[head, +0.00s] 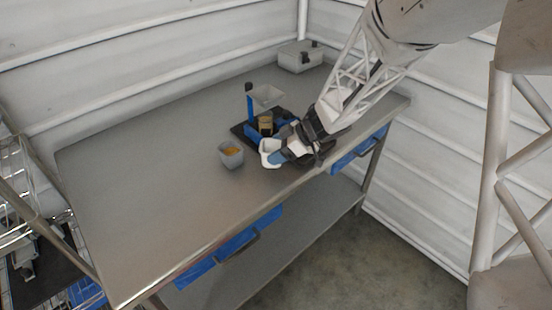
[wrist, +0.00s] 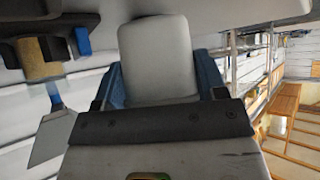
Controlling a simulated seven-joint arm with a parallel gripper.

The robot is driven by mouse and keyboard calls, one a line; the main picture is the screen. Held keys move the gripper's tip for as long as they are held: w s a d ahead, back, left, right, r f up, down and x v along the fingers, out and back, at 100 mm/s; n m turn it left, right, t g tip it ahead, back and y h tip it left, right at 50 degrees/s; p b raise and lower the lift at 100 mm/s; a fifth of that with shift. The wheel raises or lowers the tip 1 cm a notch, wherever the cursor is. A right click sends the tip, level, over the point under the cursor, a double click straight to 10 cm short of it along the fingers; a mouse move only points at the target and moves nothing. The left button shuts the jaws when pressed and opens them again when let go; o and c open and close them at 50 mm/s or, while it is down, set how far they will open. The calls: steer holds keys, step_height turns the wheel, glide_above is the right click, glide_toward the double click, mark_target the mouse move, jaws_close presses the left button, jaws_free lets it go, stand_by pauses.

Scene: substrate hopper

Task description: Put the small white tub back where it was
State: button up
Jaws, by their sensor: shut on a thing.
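The small white tub (head: 268,151) is in my gripper (head: 279,157), just in front of the blue hopper stand in the head view. It looks tilted, with its open side turned to the left. In the wrist view the tub (wrist: 157,58) sits between the two blue fingers, and my gripper (wrist: 165,80) is shut on it. Whether the tub touches the table cannot be told. The inside of the tub is mostly hidden.
A grey tub (head: 231,155) with orange-yellow contents stands left of my gripper. The hopper (head: 266,97) stands on a blue frame with a brown container (head: 265,123) below it. A grey box (head: 300,57) is at the back corner. The table's left half (head: 140,190) is clear.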

steer(key=shift+f, duration=1.75)
steer(key=shift+f, duration=0.1)
steer(key=o, duration=0.9)
steer(key=shift+c, duration=0.2)
steer(key=shift+d, duration=0.1)
steer(key=v, duration=1.2)
